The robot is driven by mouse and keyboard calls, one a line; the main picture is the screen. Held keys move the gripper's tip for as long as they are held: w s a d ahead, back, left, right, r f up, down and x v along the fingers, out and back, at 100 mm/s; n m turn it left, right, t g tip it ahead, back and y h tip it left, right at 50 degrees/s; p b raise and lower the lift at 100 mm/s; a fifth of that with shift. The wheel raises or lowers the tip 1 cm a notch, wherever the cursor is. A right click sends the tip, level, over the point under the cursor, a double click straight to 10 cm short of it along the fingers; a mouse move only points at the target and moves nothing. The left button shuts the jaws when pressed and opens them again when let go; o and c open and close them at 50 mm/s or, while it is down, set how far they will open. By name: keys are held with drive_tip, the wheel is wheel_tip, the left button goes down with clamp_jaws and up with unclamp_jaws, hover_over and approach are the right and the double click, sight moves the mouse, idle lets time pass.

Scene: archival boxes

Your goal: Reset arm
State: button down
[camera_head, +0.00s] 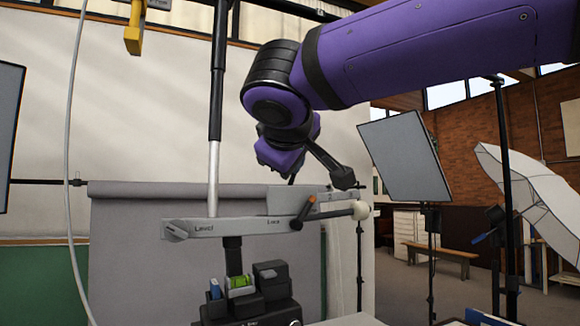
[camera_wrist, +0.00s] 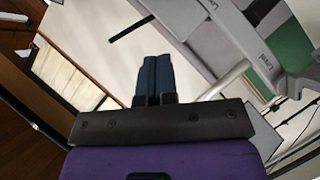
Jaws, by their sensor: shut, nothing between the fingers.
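My gripper (camera_wrist: 154,68) shows in the wrist view with its two dark blue fingers together and nothing between them. In the head view my purple arm reaches in from the upper right and bends down at the middle. The fingers cannot be made out clearly there. The wrist hangs above and behind a grey bar marked "Level" and "Lock" (camera_head: 235,228); I cannot tell how far apart they are. A dark lever with an orange tip (camera_head: 304,213) sits on the bar. Part of the grey bar also shows at the upper right of the wrist view (camera_wrist: 255,50).
A black holder (camera_head: 248,306) with small blue and green items stands below the bar. A vertical pole (camera_head: 213,150) and a hanging cable (camera_head: 70,160) are at left. A grey light panel (camera_head: 405,155) and a white umbrella (camera_head: 535,195) stand at right. A wooden bench (camera_head: 440,252) is farther back.

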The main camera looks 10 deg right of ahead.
drive_tip(key=s+d+f+m+g, duration=0.2)
drive_tip(key=s+d+f+g, duration=0.1)
drive_tip(key=d+f, duration=0.55)
drive_tip(key=s+d+f+m+g+y, duration=0.1)
drive_tip(key=s+d+f+m+g, duration=0.1)
drive_tip(key=s+d+f, duration=0.5)
drive_tip(key=s+d+f+m+g+y, duration=0.2)
drive_tip(key=s+d+f+m+g, duration=0.1)
drive_tip(key=s+d+f+m, duration=0.2)
drive_tip(key=s+d+f, duration=0.2)
drive_tip(key=s+f, duration=0.2)
drive_tip(key=f, duration=0.2)
drive_tip(key=shift+f, duration=0.4)
